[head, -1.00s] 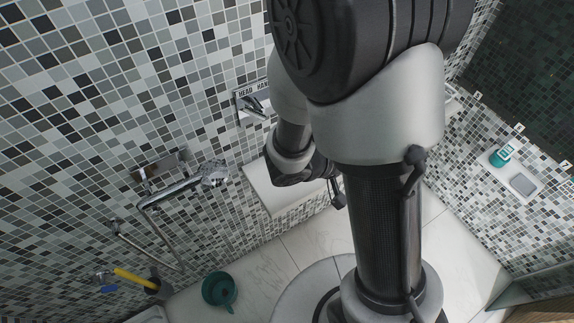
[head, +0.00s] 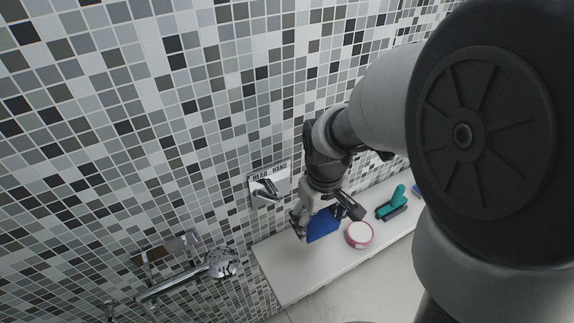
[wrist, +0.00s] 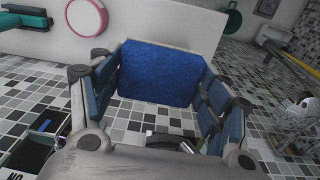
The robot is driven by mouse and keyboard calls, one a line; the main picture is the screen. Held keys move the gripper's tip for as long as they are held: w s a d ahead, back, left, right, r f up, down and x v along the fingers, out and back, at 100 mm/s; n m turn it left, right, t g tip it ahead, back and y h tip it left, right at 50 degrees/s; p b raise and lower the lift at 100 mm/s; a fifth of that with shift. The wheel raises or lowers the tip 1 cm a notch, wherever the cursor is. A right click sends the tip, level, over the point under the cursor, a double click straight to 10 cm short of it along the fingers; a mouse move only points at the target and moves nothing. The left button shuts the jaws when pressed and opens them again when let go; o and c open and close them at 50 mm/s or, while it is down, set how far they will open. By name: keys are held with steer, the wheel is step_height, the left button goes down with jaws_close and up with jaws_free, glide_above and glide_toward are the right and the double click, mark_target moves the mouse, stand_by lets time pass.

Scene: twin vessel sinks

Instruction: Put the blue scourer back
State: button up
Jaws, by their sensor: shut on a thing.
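The blue scourer (head: 323,225) is a flat blue pad at the white ledge, left of a pink-rimmed round tub. My gripper (head: 322,212) is shut on it. In the wrist view the scourer (wrist: 160,73) spans between the two fingers of my gripper (wrist: 160,85), its broad blue face towards the camera. A pale edge shows behind its top. I cannot tell whether the scourer touches the ledge or is held just above it.
The white ledge (head: 290,268) runs along the mosaic wall, bare at its left end. The pink-rimmed tub (head: 359,234) and a teal brush (head: 393,203) stand to the right. A wall tap (head: 268,188) and a shower head (head: 222,263) project nearby.

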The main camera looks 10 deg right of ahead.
mark_target(307, 258)
steer(key=shift+w+a+r+n+g, duration=0.15)
steer(key=shift+w+a, duration=0.05)
steer(key=shift+w, duration=0.3)
steer(key=shift+w+a+r+n+g, duration=0.15)
steer(key=shift+w+a, duration=0.05)
steer(key=shift+w, duration=0.3)
step_height(307, 258, down, 20)
steer(key=b, duration=0.7)
steer(key=shift+r, duration=0.2)
steer(key=shift+s+r, duration=0.1)
steer(key=shift+c, duration=0.3)
steer(key=o, duration=1)
